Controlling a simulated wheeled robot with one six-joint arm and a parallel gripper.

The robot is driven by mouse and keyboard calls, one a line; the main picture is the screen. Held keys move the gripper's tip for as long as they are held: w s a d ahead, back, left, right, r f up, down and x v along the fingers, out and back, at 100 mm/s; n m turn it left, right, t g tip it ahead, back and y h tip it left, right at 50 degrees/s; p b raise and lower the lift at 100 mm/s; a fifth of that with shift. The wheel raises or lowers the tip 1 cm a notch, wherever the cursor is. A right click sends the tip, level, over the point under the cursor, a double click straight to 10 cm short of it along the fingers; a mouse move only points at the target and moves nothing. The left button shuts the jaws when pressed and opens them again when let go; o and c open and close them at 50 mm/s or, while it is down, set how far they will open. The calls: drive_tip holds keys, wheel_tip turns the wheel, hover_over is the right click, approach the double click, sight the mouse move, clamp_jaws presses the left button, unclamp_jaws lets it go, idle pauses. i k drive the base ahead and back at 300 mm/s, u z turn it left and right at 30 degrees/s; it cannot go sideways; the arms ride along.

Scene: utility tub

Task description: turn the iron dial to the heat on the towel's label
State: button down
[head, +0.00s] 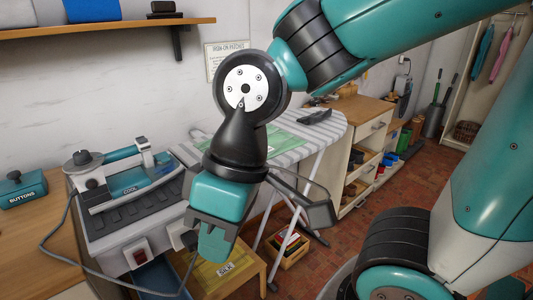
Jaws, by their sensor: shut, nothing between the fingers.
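The iron (135,175) rests on a grey station on the left counter. It has a teal handle and a panel reading "COOL". A dark round knob (82,157) stands on its rear top; I cannot tell its pointer's direction. A light green cloth (285,143), possibly the towel, lies on the striped ironing board, partly behind my arm; no heat label on it is readable. A yellow cloth (232,276) with a tag reading "SILK" lies low at the front. My gripper (211,256) is shut and empty, pointing down right of the iron station, apart from the iron.
The station (115,258) has a red switch on its front, and a cord loops around its left side. A teal "BUTTONS" box (22,188) sits at far left. The ironing board (325,127) stands behind my gripper. A shelf (100,27) hangs above. Brick floor is open at right.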

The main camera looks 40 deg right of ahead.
sight(82, 158)
drive_tip(key=k, duration=1.15)
drive_tip(key=z, duration=0.8)
drive_tip(key=i, duration=1.4)
drive_tip(key=u, duration=0.25)
